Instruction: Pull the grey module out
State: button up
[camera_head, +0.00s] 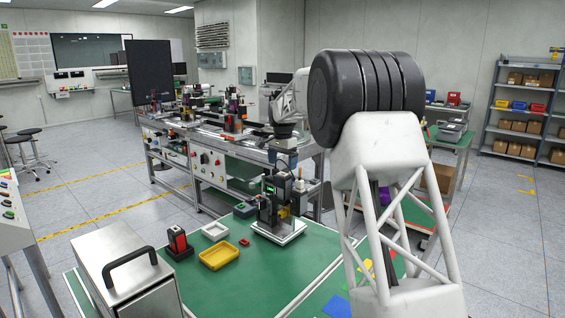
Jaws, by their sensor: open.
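A dark upright profile frame (265,209) stands on a white base plate (281,233) on the green table. Small parts with green and yellow patches are mounted in it. A small grey block (299,186) shows at its upper right; I cannot tell for sure whether this is the grey module. My gripper (284,166) is small in the picture, pointing down just above the top of the frame. It is open, with nothing visibly held. Its fingertips overlap the dark frame, so I cannot tell whether they touch it.
A yellow tray (218,257), a white tray (215,231), a red-and-black device (178,243) and a small red part (244,242) lie left of the frame. A metal case (125,278) stands front left. A long workbench (200,165) runs behind. The green table's front middle is clear.

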aim_at(283, 174)
jog(key=shift+f, duration=0.15)
jog(key=shift+f, duration=3.75)
jog(key=shift+c, duration=0.4)
jog(key=c, duration=1)
jog(key=shift+r, duration=1.2)
jog(key=shift+r, duration=1.35)
